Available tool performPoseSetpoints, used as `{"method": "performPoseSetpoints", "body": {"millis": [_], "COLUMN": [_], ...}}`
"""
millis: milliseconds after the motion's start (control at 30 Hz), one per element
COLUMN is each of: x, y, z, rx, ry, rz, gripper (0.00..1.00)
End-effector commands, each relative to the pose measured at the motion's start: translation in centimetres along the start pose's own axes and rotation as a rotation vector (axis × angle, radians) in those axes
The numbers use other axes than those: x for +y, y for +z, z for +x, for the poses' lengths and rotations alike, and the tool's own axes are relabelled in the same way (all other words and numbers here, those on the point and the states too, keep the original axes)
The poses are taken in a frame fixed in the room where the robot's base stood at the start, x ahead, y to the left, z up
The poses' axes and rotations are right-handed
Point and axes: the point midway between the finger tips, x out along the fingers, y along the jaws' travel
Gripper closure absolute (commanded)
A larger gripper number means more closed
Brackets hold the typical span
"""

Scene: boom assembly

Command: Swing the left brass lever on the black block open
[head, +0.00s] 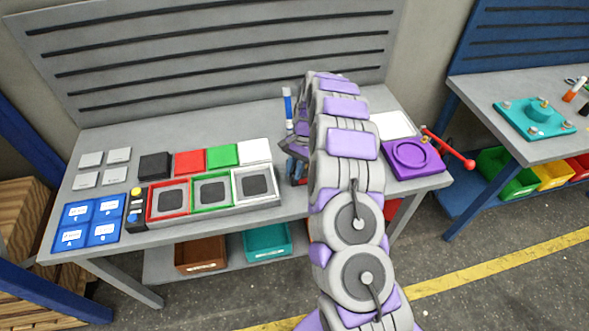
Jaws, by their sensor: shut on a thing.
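My gripper (296,170) is in the head view, low over the middle of the grey workbench (170,135), just right of the white-framed tray. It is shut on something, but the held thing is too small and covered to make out. I cannot make out the brass levers or the block that carries them; my own arm covers the bench to the right of the gripper.
A blue-and-white stick (288,105) stands upright behind my gripper. Left are red, green and white framed trays (213,191), blue labelled tiles (88,221) and a black square (154,166).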

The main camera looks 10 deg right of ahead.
Motion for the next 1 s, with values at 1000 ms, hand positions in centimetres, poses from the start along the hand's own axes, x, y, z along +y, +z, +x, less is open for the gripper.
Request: {"method": "performPoseSetpoints", "body": {"millis": [1000], "x": [0.44], "y": [0.1], "z": [-0.01], "rx": [-0.001], "ry": [0.035], "rz": [-0.079], "gripper": [1.0]}}
